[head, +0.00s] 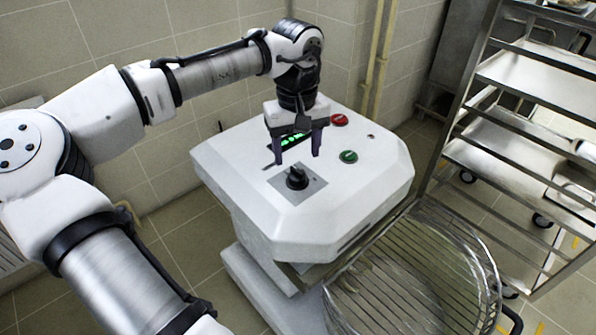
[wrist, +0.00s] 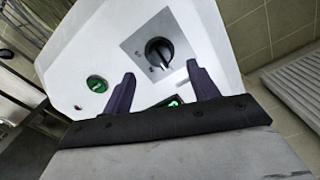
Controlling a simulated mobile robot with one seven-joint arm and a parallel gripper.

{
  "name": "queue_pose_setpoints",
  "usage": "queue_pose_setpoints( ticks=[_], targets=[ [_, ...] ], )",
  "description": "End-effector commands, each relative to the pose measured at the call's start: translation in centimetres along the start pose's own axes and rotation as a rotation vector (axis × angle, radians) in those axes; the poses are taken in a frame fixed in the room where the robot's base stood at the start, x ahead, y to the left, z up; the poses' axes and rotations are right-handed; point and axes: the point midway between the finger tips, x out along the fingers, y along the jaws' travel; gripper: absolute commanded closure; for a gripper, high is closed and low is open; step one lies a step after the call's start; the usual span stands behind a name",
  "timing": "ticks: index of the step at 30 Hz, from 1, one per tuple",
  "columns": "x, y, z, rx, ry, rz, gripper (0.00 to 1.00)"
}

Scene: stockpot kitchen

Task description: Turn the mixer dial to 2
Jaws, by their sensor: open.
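The mixer (head: 230,165) is a white machine with a sloped top panel. Its dial (head: 297,177) is a black knob on a square grey plate near the front of the panel. The dial also shows in the wrist view (wrist: 159,52), beyond my fingertips and between their lines. My gripper (head: 297,160) is above the panel, just behind and above the dial, with its two dark fingers apart and nothing between them. It also shows in the wrist view (wrist: 160,76). The fingers look clear of the dial. The dial's markings are too small to read.
A green button (head: 348,156) and a red button (head: 339,119) sit right of the dial. A lit green display (head: 290,140) is partly hidden behind my gripper. A wire-guarded bowl (head: 410,275) is at the front, and a metal tray rack (head: 520,130) stands at right.

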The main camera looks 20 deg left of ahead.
Motion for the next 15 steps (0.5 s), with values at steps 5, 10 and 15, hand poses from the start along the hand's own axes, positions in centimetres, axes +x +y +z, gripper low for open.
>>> queue_pose_setpoints(
  ticks=[5,10,15],
  targets=[
    [3.5,0.0,0.0,0.001,0.001,-0.001,0.41],
    [5.4,0.0,0.0,0.002,0.002,0.0,0.41],
    [6.0,0.0,0.0,0.002,0.002,0.001,0.41]
  ],
)
